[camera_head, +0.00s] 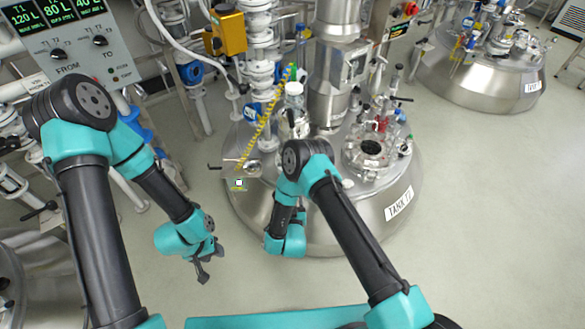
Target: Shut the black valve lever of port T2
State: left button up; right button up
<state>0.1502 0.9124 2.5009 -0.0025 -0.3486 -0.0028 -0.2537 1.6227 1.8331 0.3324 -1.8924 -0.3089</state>
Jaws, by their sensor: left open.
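My left gripper (203,272) hangs over the open floor to the left of the tank, its dark fingers pointing down, open and empty. My right arm bends over the front of the tank; its gripper does not show. No port label T2 is readable, so I cannot tell which lever belongs to that port. One black lever (38,211) shows on the piping at the left edge, left of my left arm. Another dark lever (401,98) sticks out on top of the tank at the right. My left gripper is apart from both.
A steel tank (405,222) with a white label stands in the middle, with glass fittings and a yellow coiled hose (258,133) on top. A control panel (75,42) with FROM and TO knobs is at the upper left. A second tank (468,82) stands behind right. The right floor is clear.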

jog(key=w, duration=1.1)
jog(key=w+d, duration=0.1)
jog(key=w, duration=0.5)
jog(key=shift+w+d, duration=0.1)
jog(key=shift+c, duration=0.5)
grip_shut()
